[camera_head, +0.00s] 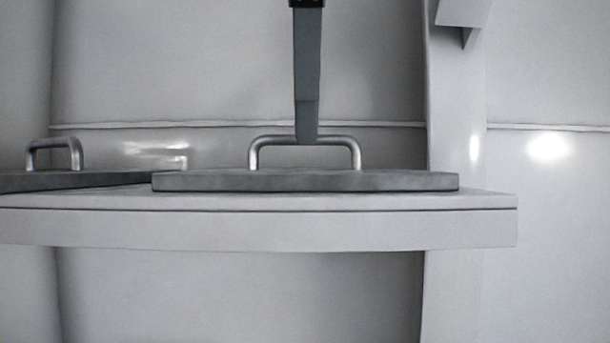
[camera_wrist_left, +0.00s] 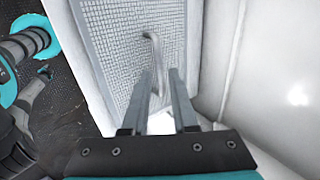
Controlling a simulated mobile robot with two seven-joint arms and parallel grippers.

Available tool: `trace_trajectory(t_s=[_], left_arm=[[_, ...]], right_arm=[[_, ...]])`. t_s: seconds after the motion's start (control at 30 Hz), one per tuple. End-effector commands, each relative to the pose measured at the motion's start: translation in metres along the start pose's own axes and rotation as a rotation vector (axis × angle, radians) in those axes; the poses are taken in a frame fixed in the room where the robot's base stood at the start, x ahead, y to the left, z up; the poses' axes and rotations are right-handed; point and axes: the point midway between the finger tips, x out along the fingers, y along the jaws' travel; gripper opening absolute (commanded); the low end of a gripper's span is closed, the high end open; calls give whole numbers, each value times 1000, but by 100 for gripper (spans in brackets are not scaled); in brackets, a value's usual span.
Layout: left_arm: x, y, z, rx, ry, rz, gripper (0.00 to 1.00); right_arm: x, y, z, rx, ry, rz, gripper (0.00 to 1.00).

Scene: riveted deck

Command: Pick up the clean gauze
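No gauze can be made out in either view. My left gripper (camera_head: 306,138) comes down from the top of the head view, seen edge-on, with its tip at the bar of a metal handle (camera_head: 262,140). The handle stands on a flat grey lid (camera_head: 400,181). In the left wrist view my left gripper (camera_wrist_left: 161,74) shows two fingers apart, with the curved handle (camera_wrist_left: 151,45) running between them. There is space beside the bar, and I cannot tell whether a finger touches it. What lies under the lid is hidden. My right gripper is not in view.
The lid rests on a pale ledge (camera_head: 250,228) that ends at the right. A second grey lid (camera_head: 60,180) with its own handle (camera_head: 54,145) is at the left. Pale walls (camera_head: 240,60) stand behind. A dark floor (camera_wrist_left: 70,105) shows at the left of the wrist view.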

Motion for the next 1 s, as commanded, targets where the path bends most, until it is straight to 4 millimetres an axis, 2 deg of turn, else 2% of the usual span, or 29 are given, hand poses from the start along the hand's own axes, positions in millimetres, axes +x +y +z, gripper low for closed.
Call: trace_trajectory(t_s=[0.1, 0.2, 0.47, 0.73, 1.0], left_arm=[[14, 0, 0, 1, 1, 3, 26], [20, 0, 0, 1, 0, 1, 26], [21, 0, 0, 0, 1, -1, 26], [21, 0, 0, 0, 1, 0, 0], [21, 0, 0, 0, 1, -1, 0]], right_arm=[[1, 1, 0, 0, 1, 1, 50], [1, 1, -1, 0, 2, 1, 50], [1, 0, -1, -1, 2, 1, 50], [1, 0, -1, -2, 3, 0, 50], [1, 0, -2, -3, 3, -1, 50]])
